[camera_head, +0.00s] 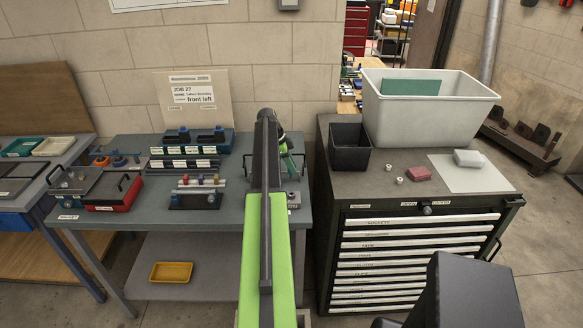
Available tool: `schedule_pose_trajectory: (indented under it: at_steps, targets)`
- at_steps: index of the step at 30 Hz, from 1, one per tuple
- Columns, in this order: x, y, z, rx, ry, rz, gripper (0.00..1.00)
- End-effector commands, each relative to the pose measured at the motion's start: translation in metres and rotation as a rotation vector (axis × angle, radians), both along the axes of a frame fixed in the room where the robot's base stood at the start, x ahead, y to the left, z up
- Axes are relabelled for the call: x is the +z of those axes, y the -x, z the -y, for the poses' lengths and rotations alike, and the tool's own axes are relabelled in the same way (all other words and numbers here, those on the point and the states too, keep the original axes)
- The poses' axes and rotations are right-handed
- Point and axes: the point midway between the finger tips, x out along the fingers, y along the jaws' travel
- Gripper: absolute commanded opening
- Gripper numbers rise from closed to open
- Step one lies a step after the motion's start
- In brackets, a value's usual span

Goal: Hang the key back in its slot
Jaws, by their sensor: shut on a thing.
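My gripper (290,165) is beyond the end of my raised arm, over the right part of the grey-blue workbench (130,220). The arm hides much of it. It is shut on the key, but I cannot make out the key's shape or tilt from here. A small rack (196,201) with a dark base and several coloured pieces stands on the bench, left of my arm. Labelled rows (184,163) of dark holders stand behind it. I cannot tell which slot is the key's.
A red-and-black case (112,192) lies at the bench's left. A yellow tray (171,272) is on the lower shelf.

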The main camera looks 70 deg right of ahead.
Motion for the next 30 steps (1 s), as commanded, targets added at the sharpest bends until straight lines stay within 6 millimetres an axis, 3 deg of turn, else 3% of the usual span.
schedule_pose_trajectory:
  at_steps: [2,3,9,20,26,30]
  targets:
    - [0.001,0.0,0.0,0.0,0.0,0.0,0.0]
    - [0.001,0.0,0.0,0.0,0.0,0.0,0.27]
    - [0.001,0.0,0.0,0.0,0.0,0.0,0.5]
    - [0.005,-0.001,0.0,0.001,0.0,0.0,0.5]
    - [0.031,-0.009,-0.003,0.001,0.0,0.0,0.5]
    - [0.061,-0.019,-0.007,0.0,0.0,0.0,0.5]
